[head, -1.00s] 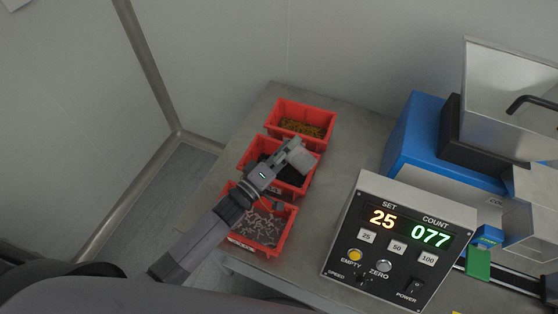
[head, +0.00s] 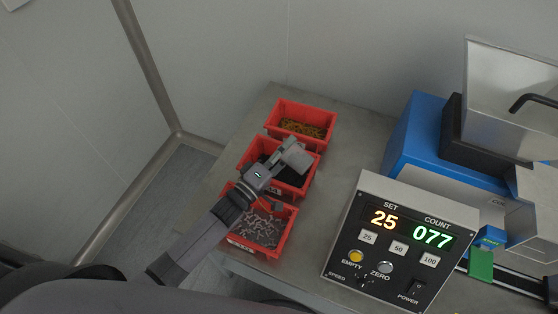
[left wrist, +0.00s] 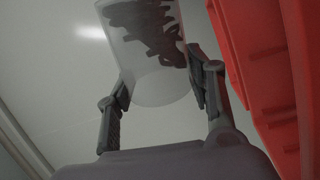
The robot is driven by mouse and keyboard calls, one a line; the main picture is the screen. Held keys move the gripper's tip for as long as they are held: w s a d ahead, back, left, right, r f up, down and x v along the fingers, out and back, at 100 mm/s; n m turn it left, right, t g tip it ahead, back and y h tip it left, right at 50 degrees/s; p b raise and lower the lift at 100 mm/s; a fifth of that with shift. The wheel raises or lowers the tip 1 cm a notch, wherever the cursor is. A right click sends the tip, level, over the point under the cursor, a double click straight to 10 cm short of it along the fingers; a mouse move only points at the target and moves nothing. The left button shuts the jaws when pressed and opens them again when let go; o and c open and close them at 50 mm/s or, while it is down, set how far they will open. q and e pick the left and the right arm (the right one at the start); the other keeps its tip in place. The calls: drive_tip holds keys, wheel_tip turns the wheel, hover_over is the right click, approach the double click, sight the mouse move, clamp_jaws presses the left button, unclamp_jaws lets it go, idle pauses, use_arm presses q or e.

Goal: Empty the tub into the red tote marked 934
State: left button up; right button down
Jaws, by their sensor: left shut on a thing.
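My left gripper (head: 281,157) is shut on a small translucent whitish tub (head: 297,159), held over the middle red tote (head: 247,153). In the left wrist view the tub (left wrist: 146,62) sits between both fingers, with dark pieces showing inside it. I cannot tell how far it is tilted. The middle tote holds black pieces, partly hidden by my gripper. The back red tote (head: 327,117) holds yellowish pieces. The front red tote (head: 287,236) holds grey metal pieces and has a pale label. I cannot read the number 934 on any tote. My right gripper is not in view.
A counter box (head: 343,235) with a lit display showing 25 and 077 stands right of the totes. Behind it are a blue machine (head: 411,142) and a metal hopper (head: 505,90). Bare table lies between the totes and the machine. A wall stands behind.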

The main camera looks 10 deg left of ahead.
use_arm(q)
drive_tip(key=shift+w+a+f+n, duration=0.15)
drive_tip(key=shift+a+f+n, duration=0.15)
drive_tip(key=shift+n, duration=0.1)
drive_tip(key=shift+w+a+r+n, duration=0.1)
drive_tip(key=shift+a+n, duration=0.1)
drive_tip(key=shift+n, duration=0.7)
drive_tip(key=shift+w+a+n+y+p, duration=0.1)
drive_tip(key=shift+a+n+y+p, duration=0.15)
drive_tip(key=shift+n, duration=0.85)
idle(0.6)
drive_tip(key=shift+w+a+r+n+t+y+p, duration=0.15)
drive_tip(key=shift+r+n+t+y+p, duration=0.25)
drive_tip(key=shift+r+n+p, duration=0.5)
idle(0.5)
drive_tip(key=shift+f, duration=0.2)
